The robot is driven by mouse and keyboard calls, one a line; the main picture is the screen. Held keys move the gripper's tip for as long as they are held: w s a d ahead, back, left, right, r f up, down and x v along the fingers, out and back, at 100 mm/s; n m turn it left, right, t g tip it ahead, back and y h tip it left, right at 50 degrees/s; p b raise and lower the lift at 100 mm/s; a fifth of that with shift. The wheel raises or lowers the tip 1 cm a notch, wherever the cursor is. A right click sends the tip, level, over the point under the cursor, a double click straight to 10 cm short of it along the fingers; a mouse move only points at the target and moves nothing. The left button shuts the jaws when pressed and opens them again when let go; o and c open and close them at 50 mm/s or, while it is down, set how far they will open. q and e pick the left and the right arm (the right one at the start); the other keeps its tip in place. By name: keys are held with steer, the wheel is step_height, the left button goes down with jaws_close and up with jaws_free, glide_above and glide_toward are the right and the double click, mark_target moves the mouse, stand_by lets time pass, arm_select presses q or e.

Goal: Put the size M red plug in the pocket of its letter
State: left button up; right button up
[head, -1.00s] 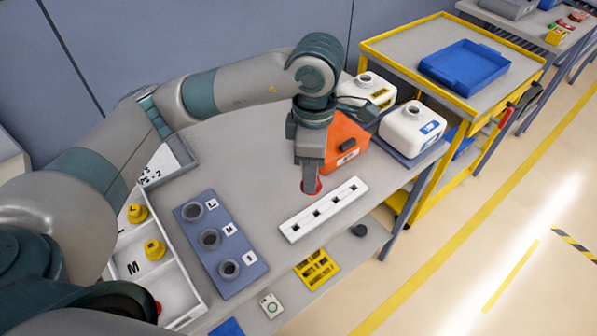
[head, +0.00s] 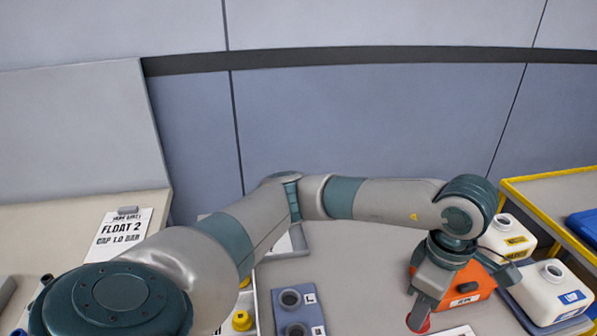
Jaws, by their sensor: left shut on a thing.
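My left gripper (head: 421,310) points down over the table, in front of an orange box. It is shut on a red plug (head: 418,323), of which only a small part shows below the jaws at the lower edge of the head view. The plug's size mark cannot be seen. The white sorting tray (head: 254,308) shows only in part at the bottom, left of the blue-grey socket block; its letters are out of view. A yellow plug (head: 241,320) stands in it. My right gripper is not in view.
The blue-grey block (head: 292,305) with letter L stands between tray and gripper. The orange box (head: 478,283) and white jugs (head: 551,290) stand at the right. A sheet reading FLOAT 2 (head: 119,236) lies at the left. The grey tabletop (head: 350,270) is clear between block and gripper.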

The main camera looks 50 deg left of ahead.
arm_select(q)
steer(key=m, duration=0.1)
steer(key=a+m, duration=0.1)
steer(key=m, duration=0.3)
steer(key=shift+s+a+f, duration=0.15)
steer(key=shift+a+f, duration=0.2)
steer(key=shift+a, duration=0.05)
steer(key=a+m, duration=0.1)
steer(key=m, duration=0.3)
steer(key=a+f+m, duration=0.1)
steer(key=m, duration=0.4)
steer(key=s+a+m, duration=0.1)
steer(key=a+m, duration=0.1)
steer(key=m, duration=0.3)
steer(key=shift+s+f, duration=0.1)
steer(key=shift+f, duration=0.25)
